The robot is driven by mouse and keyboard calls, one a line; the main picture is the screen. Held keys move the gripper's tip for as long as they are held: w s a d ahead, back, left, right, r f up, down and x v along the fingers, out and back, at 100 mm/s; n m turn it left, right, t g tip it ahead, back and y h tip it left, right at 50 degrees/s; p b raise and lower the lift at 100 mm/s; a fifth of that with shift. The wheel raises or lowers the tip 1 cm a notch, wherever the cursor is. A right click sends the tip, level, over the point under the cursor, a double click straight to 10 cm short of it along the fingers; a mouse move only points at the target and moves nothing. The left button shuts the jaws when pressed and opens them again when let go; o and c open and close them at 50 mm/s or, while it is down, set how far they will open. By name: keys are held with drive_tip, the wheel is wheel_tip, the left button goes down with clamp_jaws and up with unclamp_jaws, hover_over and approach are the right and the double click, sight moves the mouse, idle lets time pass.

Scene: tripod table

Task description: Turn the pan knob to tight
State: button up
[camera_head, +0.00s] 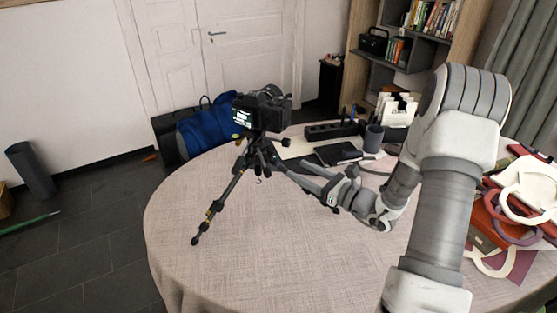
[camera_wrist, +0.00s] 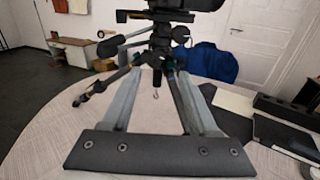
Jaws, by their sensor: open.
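A black camera (camera_head: 262,108) sits on a small dark tripod (camera_head: 232,188) standing on the round table; its head also shows in the wrist view (camera_wrist: 163,36). A dark round knob (camera_head: 286,142) sticks out on the right of the tripod head. A handle with a rounded end (camera_wrist: 110,46) juts left in the wrist view. I cannot tell for sure which is the pan knob. My gripper (camera_head: 292,167) reaches in from the right, beside the tripod and below its head. In the wrist view its open fingers (camera_wrist: 157,76) point at the tripod's upper part, with nothing held.
The round table (camera_head: 200,255) has a bare front and left. A black tablet (camera_head: 338,153), a dark cup (camera_head: 373,138) and a desk organizer (camera_head: 333,130) lie behind my gripper. Bags and folders (camera_head: 513,190) crowd the right. A blue bag (camera_head: 208,125) stands behind the table.

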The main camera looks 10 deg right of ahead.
sight(274, 157)
drive_tip(key=x, duration=0.8)
drive_tip(key=shift+w+a, duration=0.15)
clamp_jaws()
